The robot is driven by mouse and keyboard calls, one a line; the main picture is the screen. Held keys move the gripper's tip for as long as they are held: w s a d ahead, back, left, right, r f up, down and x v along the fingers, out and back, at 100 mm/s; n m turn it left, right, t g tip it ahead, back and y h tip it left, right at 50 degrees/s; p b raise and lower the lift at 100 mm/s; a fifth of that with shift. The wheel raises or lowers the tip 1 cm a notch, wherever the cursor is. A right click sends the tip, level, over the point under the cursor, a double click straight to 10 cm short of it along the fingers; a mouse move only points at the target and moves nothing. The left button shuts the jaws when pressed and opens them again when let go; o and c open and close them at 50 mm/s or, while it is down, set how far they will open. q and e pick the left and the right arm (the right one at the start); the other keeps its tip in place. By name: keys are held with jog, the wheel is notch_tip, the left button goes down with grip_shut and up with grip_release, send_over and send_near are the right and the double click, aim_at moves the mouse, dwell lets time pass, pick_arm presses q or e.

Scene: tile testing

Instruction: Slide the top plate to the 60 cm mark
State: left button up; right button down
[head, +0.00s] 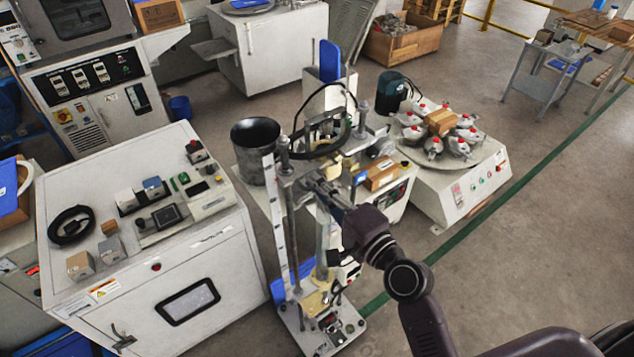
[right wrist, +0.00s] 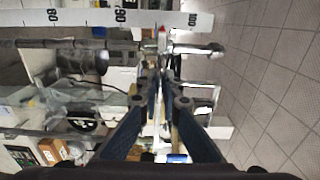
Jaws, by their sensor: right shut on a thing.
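A tall test stand carries a white vertical ruler (head: 275,205) on its left side and upright metal rods. The top plate (head: 297,181) sits high on the rods, near the ruler's upper end. My right gripper (head: 318,184) reaches it from the lower right and is shut on it; the exact grip is partly hidden. In the right wrist view the fingertips (right wrist: 160,78) meet at the plate's edge. The ruler (right wrist: 115,20) there shows 80, 90 and 100, and a small red pointer (right wrist: 162,38) stands between 90 and 100. My left gripper is not in view.
The stand's base (head: 325,330) is on the floor. A white cabinet (head: 215,262) with small devices stands left. A black bucket (head: 257,140) and a round-topped machine with several red-knobbed pots (head: 462,190) are behind. Open floor lies to the right.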

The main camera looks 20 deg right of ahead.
jog(key=shift+f+b, duration=0.6)
jog(key=shift+f, duration=0.5)
jog(key=shift+f+b, duration=2.5)
jog(key=shift+f, duration=0.55)
jog(key=shift+f+b, duration=2.5)
jog(key=shift+f, duration=0.45)
notch_tip(320, 180, down, 6)
jog(key=b, duration=0.5)
